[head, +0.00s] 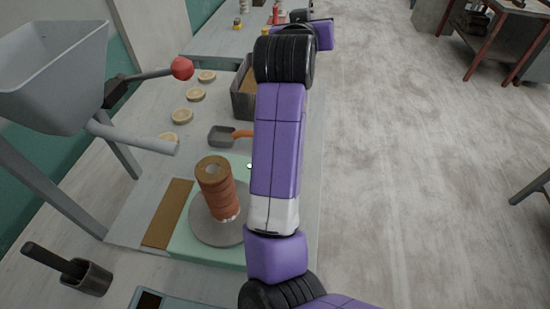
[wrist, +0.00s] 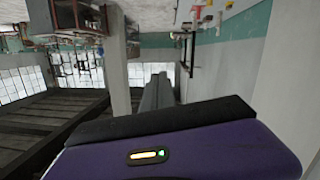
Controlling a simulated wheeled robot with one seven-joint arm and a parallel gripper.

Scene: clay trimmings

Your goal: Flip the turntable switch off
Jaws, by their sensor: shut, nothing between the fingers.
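In the head view the turntable is a grey disc (head: 211,230) on a pale green base (head: 200,250). A ribbed orange-brown clay cylinder (head: 217,190) stands on the disc. A small bright spot (head: 249,166) shows at the base's far edge, beside my arm; I cannot tell whether it is the switch or a lamp. My arm covers the base's right side, and no switch can be made out. My gripper (wrist: 158,80) shows in the wrist view, shut and empty, away from the turntable. In the head view its fingers cannot be made out.
A grey hopper (head: 50,75) and a lever with a red ball (head: 182,69) stand left. Pale discs (head: 196,94), a scoop (head: 222,135) and a dark bin (head: 243,95) lie beyond the turntable. A dark cup (head: 88,279) is front left. Open floor (head: 410,180) lies right.

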